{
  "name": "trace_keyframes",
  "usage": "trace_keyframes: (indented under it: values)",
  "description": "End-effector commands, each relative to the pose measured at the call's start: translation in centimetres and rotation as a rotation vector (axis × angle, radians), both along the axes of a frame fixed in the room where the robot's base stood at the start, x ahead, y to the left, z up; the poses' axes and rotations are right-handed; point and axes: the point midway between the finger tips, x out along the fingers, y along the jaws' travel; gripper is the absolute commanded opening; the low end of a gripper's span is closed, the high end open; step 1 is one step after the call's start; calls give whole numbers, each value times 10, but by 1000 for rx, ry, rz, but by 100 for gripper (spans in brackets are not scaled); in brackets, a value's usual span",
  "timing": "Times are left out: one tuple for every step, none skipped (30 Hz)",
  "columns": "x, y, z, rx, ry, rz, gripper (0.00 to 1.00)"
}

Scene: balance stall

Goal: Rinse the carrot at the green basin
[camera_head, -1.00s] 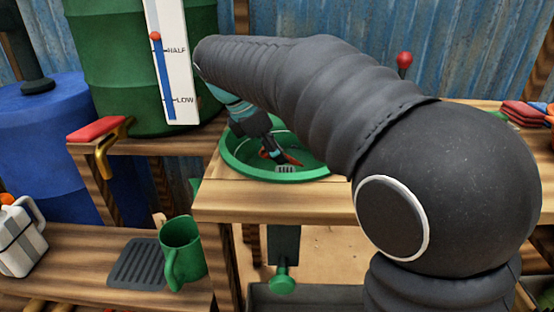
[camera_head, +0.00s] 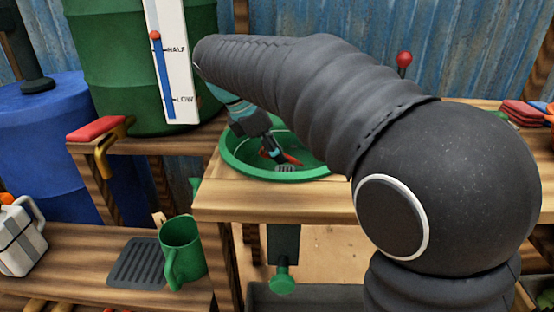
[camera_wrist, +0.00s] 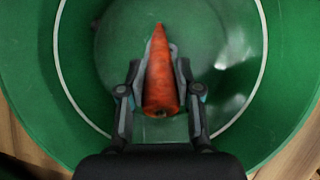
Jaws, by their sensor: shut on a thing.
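The carrot (camera_wrist: 160,80) is orange and lies between the fingers of my gripper (camera_wrist: 159,82) in the wrist view, its tip pointing away from the wrist. My gripper is shut on it. In the head view my gripper (camera_head: 279,157) reaches down inside the green basin (camera_head: 240,170), and an end of the carrot (camera_head: 293,160) shows beside the fingers. The basin's wall (camera_wrist: 290,60) surrounds the carrot in the wrist view. Pale glints show on the basin floor, but I cannot tell whether they are water.
A green barrel (camera_head: 105,60) with a level gauge (camera_head: 175,60) and a red-handled tap (camera_head: 98,130) stands at the left. A green mug (camera_head: 180,250) stands on the lower bench by a dark ribbed mat (camera_head: 137,263). A red-knobbed lever (camera_head: 404,62) rises behind my arm.

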Motion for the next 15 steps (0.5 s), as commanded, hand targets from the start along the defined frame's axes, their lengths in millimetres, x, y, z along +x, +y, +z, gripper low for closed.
trace_keyframes:
  values:
    - [0, 0, 0, 0, 0, 0, 0]
    - [0, 0, 0, 0, 0, 0, 0]
    - [0, 0, 0, 0, 0, 0, 0]
    - [0, 0, 0, 0, 0, 0, 0]
    - [0, 0, 0, 0, 0, 0, 0]
    - [0, 0, 0, 0, 0, 0, 0]
    - [0, 0, 0, 0, 0, 0, 0]
    - [0, 0, 0, 0, 0, 0, 0]
    - [0, 0, 0, 0, 0, 0, 0]
    - [0, 0, 1, 0, 0, 0, 0]
    - [0, 0, 2, 0, 0, 0, 0]
    - [0, 0, 5, 0, 0, 0, 0]
    - [0, 0, 7, 0, 0, 0, 0]
    - [0, 0, 9, 0, 0, 0, 0]
    - [0, 0, 12, 0, 0, 0, 0]
